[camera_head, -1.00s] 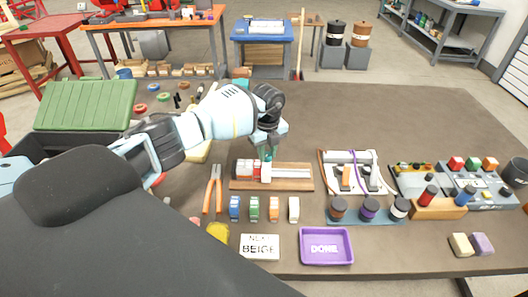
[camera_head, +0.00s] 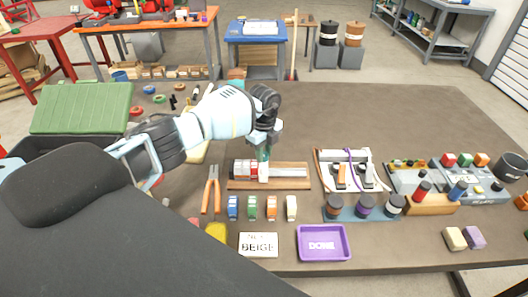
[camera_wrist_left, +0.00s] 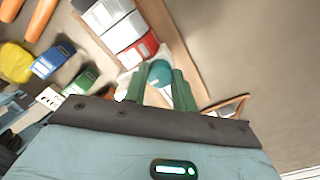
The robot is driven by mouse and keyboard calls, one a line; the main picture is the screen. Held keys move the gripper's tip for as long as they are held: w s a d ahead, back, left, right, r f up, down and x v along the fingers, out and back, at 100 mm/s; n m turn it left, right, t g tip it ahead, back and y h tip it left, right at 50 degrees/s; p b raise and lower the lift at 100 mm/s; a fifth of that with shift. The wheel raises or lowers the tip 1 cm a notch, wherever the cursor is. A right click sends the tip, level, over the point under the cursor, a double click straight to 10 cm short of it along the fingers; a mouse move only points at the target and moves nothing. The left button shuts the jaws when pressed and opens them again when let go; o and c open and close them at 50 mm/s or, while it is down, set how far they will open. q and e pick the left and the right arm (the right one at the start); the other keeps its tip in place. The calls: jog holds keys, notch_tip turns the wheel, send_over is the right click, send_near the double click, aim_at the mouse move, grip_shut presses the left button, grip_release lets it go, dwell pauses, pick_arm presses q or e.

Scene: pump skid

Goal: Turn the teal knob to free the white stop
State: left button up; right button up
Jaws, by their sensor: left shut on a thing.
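A wooden board (camera_head: 235,185) with a pale rail (camera_head: 290,173) lies on the table. Red and white blocks (camera_head: 245,168) stand in a row on its left half, and the white stop (camera_head: 264,174) is at their right end. In the left wrist view the teal knob (camera_wrist_left: 160,72) sits between the green fingers of my left gripper (camera_wrist_left: 162,85), beside the red block (camera_wrist_left: 140,49). In the head view this gripper (camera_head: 264,154) points down above the stop, shut on the knob and largely hiding it. My right gripper is not in view.
Orange pliers (camera_head: 211,190) lie left of the board. Several small coloured blocks (camera_head: 253,207) stand in front, with a BEIGE card (camera_head: 258,245) and a purple DONE tray (camera_head: 323,243). A cable fixture (camera_head: 350,170) is close to the right.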

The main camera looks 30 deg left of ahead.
pick_arm(q)
jog(key=o, duration=1)
jog(key=shift+r, duration=3.95)
jog(key=shift+f, duration=0.1)
